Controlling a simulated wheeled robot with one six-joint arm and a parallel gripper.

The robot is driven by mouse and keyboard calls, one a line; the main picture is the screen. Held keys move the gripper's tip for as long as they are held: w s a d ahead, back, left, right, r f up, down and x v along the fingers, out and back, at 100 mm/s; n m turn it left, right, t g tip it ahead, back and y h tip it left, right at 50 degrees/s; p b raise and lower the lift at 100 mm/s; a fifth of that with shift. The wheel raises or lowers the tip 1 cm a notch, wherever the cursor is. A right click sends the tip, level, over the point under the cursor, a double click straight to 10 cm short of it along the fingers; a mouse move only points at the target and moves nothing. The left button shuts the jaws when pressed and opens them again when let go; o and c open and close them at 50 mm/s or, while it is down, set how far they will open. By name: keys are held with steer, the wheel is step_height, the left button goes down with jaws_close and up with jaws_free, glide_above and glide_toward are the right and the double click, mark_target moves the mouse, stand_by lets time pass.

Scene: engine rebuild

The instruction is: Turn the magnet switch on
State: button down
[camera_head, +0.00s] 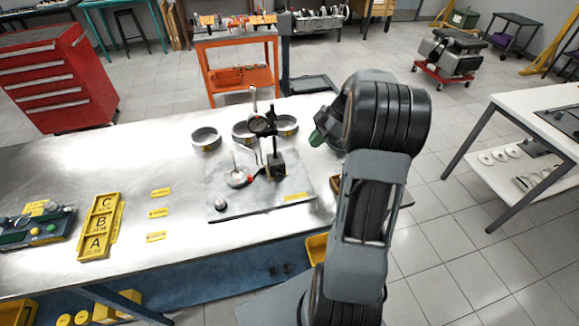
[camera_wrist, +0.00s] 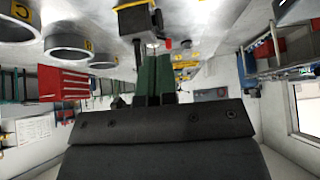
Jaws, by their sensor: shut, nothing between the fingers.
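A black magnetic base (camera_head: 277,165) stands upright on a grey plate (camera_head: 225,205) on the metal table. A post rises from it and carries a dark, round-headed gauge (camera_head: 262,123). A small red part (camera_head: 250,178) shows left of the base; I cannot tell whether it is the switch. My gripper (camera_head: 318,138), with green fingers, is to the right of the base and apart from it in the head view. In the upside-down wrist view, the green fingers (camera_wrist: 153,75) are together and empty. A dark block with yellow (camera_wrist: 136,18) and a red part (camera_wrist: 168,44) appear beyond them.
Several metal rings, one of them a left ring (camera_head: 206,139), stand behind the plate. A yellow lettered rack (camera_head: 97,227) and yellow labels (camera_head: 158,213) lie to the left. The table between labels and plate is clear.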

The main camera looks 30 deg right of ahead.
steer(key=p, duration=0.4)
glide_toward(285, 178)
steer(key=x, duration=0.3)
steer(key=a+x, duration=0.1)
steer(key=x, duration=0.1)
steer(key=shift+a, duration=0.2)
steer(key=shift+d+f+b, duration=0.1)
steer(key=shift+f+b, duration=0.3)
steer(key=shift+b, duration=0.85)
steer(key=b, duration=0.3)
steer(key=shift+d+f+b, duration=0.1)
steer(key=shift+f+b, duration=0.15)
steer(key=shift+b, duration=0.15)
steer(key=shift+r+p, duration=0.35)
steer(key=shift+r, duration=0.15)
